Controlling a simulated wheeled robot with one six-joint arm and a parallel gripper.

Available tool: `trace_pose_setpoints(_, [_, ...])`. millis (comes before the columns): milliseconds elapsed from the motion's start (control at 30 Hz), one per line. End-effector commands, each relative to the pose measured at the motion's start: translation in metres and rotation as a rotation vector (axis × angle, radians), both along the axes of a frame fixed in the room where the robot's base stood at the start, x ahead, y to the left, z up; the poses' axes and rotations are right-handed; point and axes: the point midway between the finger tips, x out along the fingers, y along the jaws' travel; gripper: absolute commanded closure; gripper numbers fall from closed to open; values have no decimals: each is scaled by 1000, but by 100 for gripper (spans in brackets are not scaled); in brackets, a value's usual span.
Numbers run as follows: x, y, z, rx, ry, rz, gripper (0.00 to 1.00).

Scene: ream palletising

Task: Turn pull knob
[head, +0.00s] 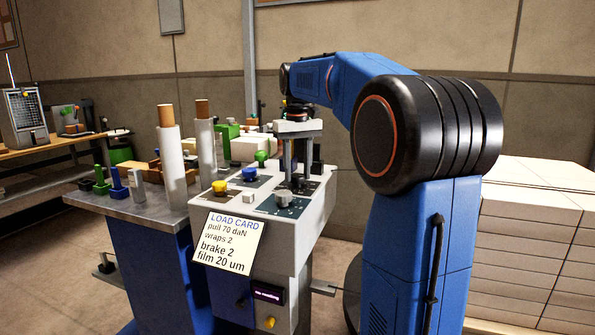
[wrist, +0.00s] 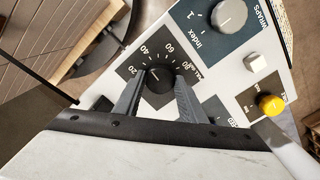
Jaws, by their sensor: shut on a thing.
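The pull knob (wrist: 158,84) is a round black knob on a dark dial plate marked 20, 40, 60 and more in the wrist view. My gripper (wrist: 161,88) is shut on it, with one grey finger on each side. The knob's pointer is too small to read for certain. In the head view my gripper (head: 298,176) reaches straight down onto the panel's far right part, and its fingers largely hide the knob. The load card (head: 228,242) on the machine's front reads pull 70 daN, wraps 2, brake 2, film 20 um.
The grey wraps knob (wrist: 229,14), a white button (wrist: 256,62) and a yellow knob (wrist: 270,104) sit close by. A blue knob (head: 249,174) is on the same panel. Two white film rolls (head: 171,165) stand left. Stacked reams (head: 540,230) stand right.

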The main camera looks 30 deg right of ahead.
Motion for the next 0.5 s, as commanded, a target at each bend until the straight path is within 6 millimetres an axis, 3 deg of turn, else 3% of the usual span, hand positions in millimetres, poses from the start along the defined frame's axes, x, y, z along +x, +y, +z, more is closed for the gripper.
trace_pose_setpoints(500, [1, 0, 1, -1, -3, -487, 85])
